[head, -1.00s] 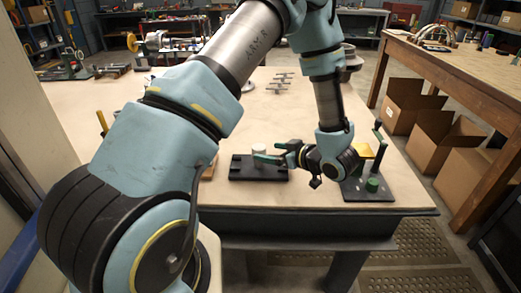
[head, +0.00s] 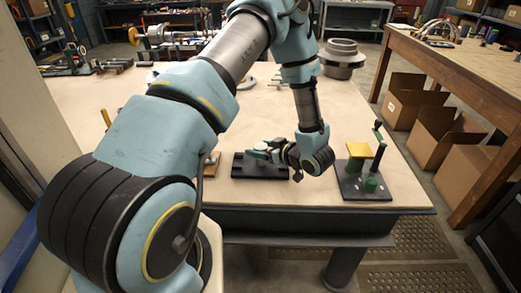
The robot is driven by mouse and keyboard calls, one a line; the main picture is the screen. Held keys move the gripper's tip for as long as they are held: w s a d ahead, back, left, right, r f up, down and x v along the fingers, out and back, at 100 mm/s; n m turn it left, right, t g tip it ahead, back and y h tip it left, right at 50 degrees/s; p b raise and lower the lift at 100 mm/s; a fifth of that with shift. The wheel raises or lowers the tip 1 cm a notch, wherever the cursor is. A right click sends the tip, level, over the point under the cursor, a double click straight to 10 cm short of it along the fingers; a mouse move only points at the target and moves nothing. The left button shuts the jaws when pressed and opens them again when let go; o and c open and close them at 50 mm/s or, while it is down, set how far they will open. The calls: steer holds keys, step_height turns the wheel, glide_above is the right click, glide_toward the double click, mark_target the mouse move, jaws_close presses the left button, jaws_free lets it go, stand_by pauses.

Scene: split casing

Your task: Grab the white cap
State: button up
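The black base block (head: 240,168) lies on the near part of the table, left of centre. My gripper (head: 259,151), with green fingers, reaches in from the right, low over this block. The white cap (head: 261,146) is mostly hidden; only a small pale patch shows at the fingers. The fingers are at the cap, but I cannot tell whether they touch it or are shut on it.
A dark plate with a green post, crank and yellow pad (head: 360,150) stands to the right of my gripper. A grey flanged ring (head: 341,58) is at the back. A wooden piece (head: 211,163) lies left of the block. The table middle is clear.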

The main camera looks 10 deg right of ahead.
steer(key=c, duration=1.1)
steer(key=shift+r, duration=0.1)
